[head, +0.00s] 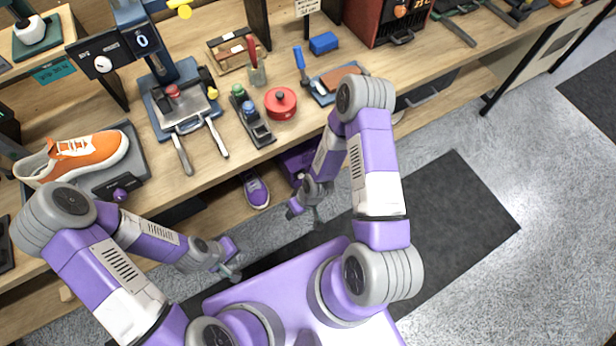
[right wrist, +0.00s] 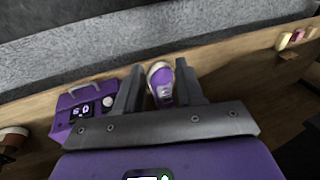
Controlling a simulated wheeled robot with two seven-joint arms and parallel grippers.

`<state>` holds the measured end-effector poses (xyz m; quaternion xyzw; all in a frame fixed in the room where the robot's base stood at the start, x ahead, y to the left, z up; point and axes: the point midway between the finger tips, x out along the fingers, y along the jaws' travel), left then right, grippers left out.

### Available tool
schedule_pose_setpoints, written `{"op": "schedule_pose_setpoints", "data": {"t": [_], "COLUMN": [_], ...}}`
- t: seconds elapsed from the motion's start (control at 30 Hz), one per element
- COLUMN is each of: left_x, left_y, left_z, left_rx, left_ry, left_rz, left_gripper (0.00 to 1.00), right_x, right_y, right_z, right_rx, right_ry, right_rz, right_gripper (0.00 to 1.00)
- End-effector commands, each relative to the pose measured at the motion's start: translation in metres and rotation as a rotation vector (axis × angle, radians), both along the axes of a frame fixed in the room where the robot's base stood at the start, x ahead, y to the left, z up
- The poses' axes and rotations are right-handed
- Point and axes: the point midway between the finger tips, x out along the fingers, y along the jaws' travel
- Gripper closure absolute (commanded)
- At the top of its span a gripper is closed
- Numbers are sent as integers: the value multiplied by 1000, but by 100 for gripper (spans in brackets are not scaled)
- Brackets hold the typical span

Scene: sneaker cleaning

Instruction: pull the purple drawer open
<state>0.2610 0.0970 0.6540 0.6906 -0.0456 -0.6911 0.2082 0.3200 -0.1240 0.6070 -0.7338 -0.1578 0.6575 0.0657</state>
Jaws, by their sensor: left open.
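The purple drawer (head: 292,164) shows only in part under the workbench edge, partly hidden by my right arm. In the right wrist view a purple box front (right wrist: 84,108) with a pale handle (right wrist: 84,92) lies left of my fingers; it looks like the drawer. My right gripper (head: 303,208) hangs in front of the bench, apart from the drawer. Its fingers (right wrist: 158,92) are spread, with a purple sneaker (right wrist: 162,84) seen beyond the gap. My left gripper (head: 232,271) is open and empty, low in front of the bench to the left.
The purple sneaker (head: 256,190) also shows below the bench edge, left of the drawer. The workbench (head: 222,172) carries an orange sneaker (head: 90,155), a red round pot (head: 280,103) and several tools. Dark mat (head: 450,225) and grey floor (head: 540,270) lie clear at right.

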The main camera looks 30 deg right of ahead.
Motion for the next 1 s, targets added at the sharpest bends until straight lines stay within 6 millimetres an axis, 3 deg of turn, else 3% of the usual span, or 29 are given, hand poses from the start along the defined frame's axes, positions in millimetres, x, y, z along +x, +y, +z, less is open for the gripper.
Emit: {"op": "schedule_pose_setpoints", "data": {"t": [0.03,0.2,0.33,0.5,0.7,1.0], "left_x": [0,0,0,0,0,0], "left_y": [0,0,0,0,0,0], "left_z": [-4,-11,-16,-20,-22,-42], "left_rx": [0,0,0,0,0,0], "left_ry": [0,0,0,0,0,0], "left_rz": [0,0,0,0,0,0], "left_gripper": [57,57,57,57,57,57], "right_x": [21,79,113,141,154,161], "right_y": [-13,-64,-106,-149,-170,-170], "right_z": [-23,-84,-121,-149,-162,-205], "right_rx": [-31,-167,-280,-390,-443,-446], "right_ry": [-53,-215,-290,-325,-330,-331], "right_rz": [112,585,941,1295,1475,1491], "right_gripper": [62,62,62,62,62,62]}}
